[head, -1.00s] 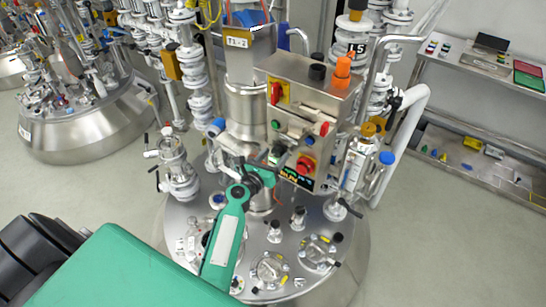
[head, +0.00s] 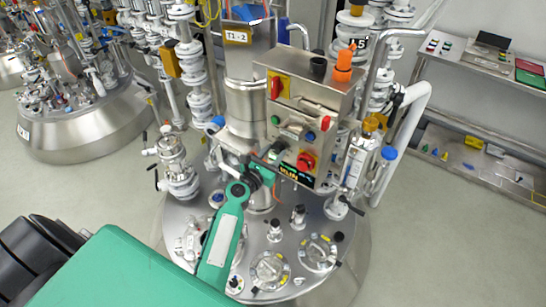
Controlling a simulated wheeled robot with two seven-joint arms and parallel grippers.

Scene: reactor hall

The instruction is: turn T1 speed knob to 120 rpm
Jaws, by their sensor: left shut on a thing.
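The T1 control box (head: 308,110) is a steel box above the round vessel lid, with coloured switches and buttons on its front. A small display (head: 288,171) at its lower edge shows lit digits too small to read. My left gripper (head: 272,157) reaches up from below, and its jaws are shut on the speed knob at the panel's lower left. The jaws mostly hide the knob, so its pointer and scale cannot be read. My right gripper is not in view.
A red button (head: 306,161) sits close to the right of my left gripper. A red-and-yellow switch (head: 278,89) is higher on the panel. The vessel lid (head: 252,252) carries several fittings below. Valves and pipes stand on both sides. A steel bench (head: 462,70) is at the right.

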